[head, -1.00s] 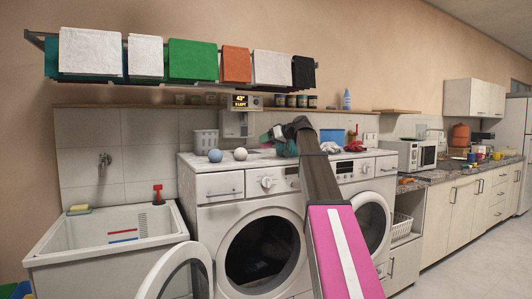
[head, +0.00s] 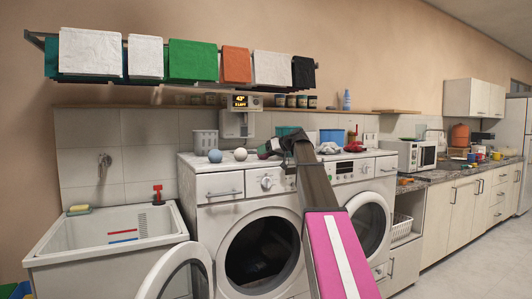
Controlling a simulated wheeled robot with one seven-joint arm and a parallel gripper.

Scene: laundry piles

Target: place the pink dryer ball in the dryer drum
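My gripper (head: 268,149) is at the end of my arm, low over the top of the left machine, just right of the white ball (head: 240,154). It is small and partly hidden by my wrist, so I cannot tell whether its fingers are open or shut. A pinkish patch shows at its tip; I cannot tell if this is the pink dryer ball or part of the gripper. A blue ball (head: 215,156) lies left of the white one. The left front-loading machine (head: 222,212) has its round door (head: 180,272) open, showing a dark drum (head: 262,252).
A second machine's round door (head: 369,224) is partly behind my arm. Clothes (head: 329,148), a white basket (head: 205,143), a teal container (head: 288,131) and a blue box (head: 332,136) stand on top. A shelf of folded towels (head: 193,60) hangs above; a sink (head: 110,235) is left.

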